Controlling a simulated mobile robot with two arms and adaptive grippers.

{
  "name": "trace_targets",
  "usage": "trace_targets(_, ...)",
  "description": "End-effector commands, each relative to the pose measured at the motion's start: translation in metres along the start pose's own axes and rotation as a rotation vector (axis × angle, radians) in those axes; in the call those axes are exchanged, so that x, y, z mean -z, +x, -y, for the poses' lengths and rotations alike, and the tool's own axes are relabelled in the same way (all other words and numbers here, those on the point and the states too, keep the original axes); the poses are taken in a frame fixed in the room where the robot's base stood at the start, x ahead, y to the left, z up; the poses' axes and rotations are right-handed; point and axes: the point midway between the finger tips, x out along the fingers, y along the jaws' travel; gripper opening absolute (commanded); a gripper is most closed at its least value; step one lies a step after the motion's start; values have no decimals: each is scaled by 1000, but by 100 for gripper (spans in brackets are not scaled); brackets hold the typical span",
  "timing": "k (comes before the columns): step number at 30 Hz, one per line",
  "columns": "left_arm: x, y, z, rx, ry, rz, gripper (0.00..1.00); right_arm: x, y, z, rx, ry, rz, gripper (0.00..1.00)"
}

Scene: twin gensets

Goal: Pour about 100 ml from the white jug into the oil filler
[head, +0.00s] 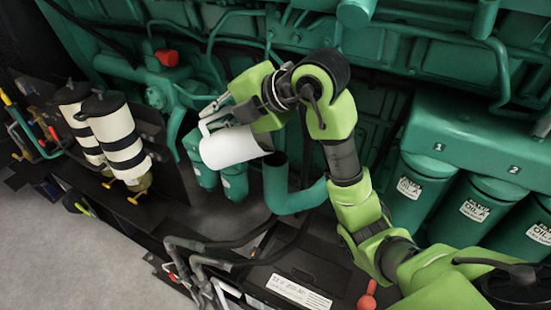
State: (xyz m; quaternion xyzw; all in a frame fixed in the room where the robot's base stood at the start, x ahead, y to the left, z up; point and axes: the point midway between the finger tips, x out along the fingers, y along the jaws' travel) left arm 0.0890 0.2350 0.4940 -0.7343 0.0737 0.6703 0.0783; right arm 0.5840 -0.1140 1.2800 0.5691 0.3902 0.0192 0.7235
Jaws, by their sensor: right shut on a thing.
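The white jug (228,148) is in the middle of the head view, tipped well over onto its side. Its mouth end points right, close to the open top of a teal upturned pipe, which looks like the oil filler (278,188). I cannot tell exactly how far the rim is from the pipe. My right gripper (214,112) is at the jug's handle on the upper left side and is shut on it. No stream of oil can be made out, and the inside of the jug is hidden. My left gripper is not in view.
The green engine block fills the back. Teal filter canisters (473,208) stand at the right and smaller ones (235,184) below the jug. Black-and-white banded cylinders (115,138) stand at the left. A battery (300,290) with cables lies in front. Grey floor (70,250) is clear at lower left.

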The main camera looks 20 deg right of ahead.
Motion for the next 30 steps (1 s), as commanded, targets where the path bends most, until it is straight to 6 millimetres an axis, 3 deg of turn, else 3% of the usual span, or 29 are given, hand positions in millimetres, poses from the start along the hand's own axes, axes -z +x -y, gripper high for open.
trace_targets(30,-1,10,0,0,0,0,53,-3,-8,-4,-57,22,-10,0)
